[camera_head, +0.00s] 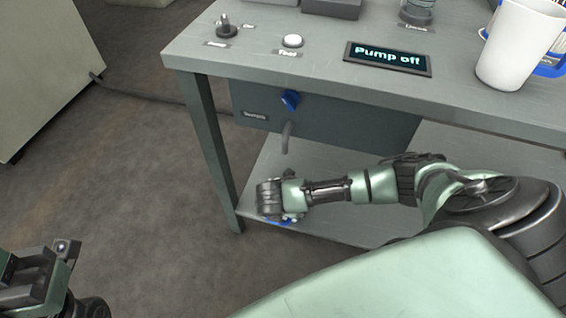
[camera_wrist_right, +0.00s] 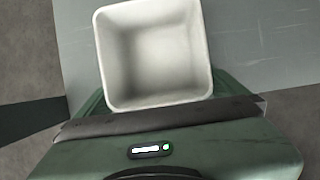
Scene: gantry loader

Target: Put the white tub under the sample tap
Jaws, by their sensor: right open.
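The white tub (camera_wrist_right: 152,52) is square and open-topped. In the right wrist view it looks empty, right beside my right gripper's dark edge, on a grey surface. I cannot make it out in the head view. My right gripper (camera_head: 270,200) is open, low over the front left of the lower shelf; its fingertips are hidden. The sample tap (camera_head: 286,138) is a grey spout hanging under the bench from a dark box, with a blue handle (camera_head: 290,99) above it. The spout is above and behind my right gripper. My left gripper (camera_head: 38,275) is partly cut off at the lower left.
The bench top (camera_head: 255,60) holds a display reading "Pump off" (camera_head: 388,59), a white round button (camera_head: 292,41), a toggle switch (camera_head: 226,27) and a white container (camera_head: 518,48). A bench leg (camera_head: 212,145) stands left of the spout. A bit of blue (camera_head: 280,222) shows below my right gripper.

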